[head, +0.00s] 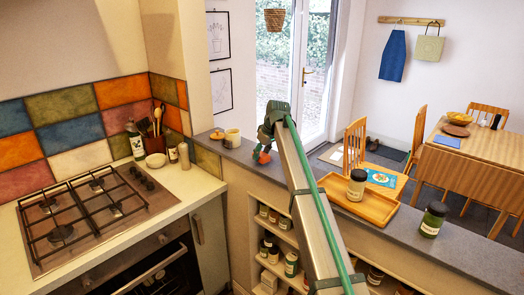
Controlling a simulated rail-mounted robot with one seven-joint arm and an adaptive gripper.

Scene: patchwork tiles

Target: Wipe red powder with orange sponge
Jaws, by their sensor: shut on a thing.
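My gripper (263,150) is at the far end of the arm, over the left part of the grey ledge. It is shut on a small orange thing (264,158), which I take to be the orange sponge. Only a little of the sponge shows between and below the dark fingers. It is at or very near the ledge surface (290,163); I cannot tell whether it touches. I cannot make out any red powder; the gripper and arm hide part of the ledge.
A beige pot (232,140) and a small orange-brown item (217,135) stand on the ledge left of my gripper. A wooden tray (382,213) with a dark-lidded jar (356,186) and a green jar (432,220) are to the right. A gas hob (55,225) is at left.

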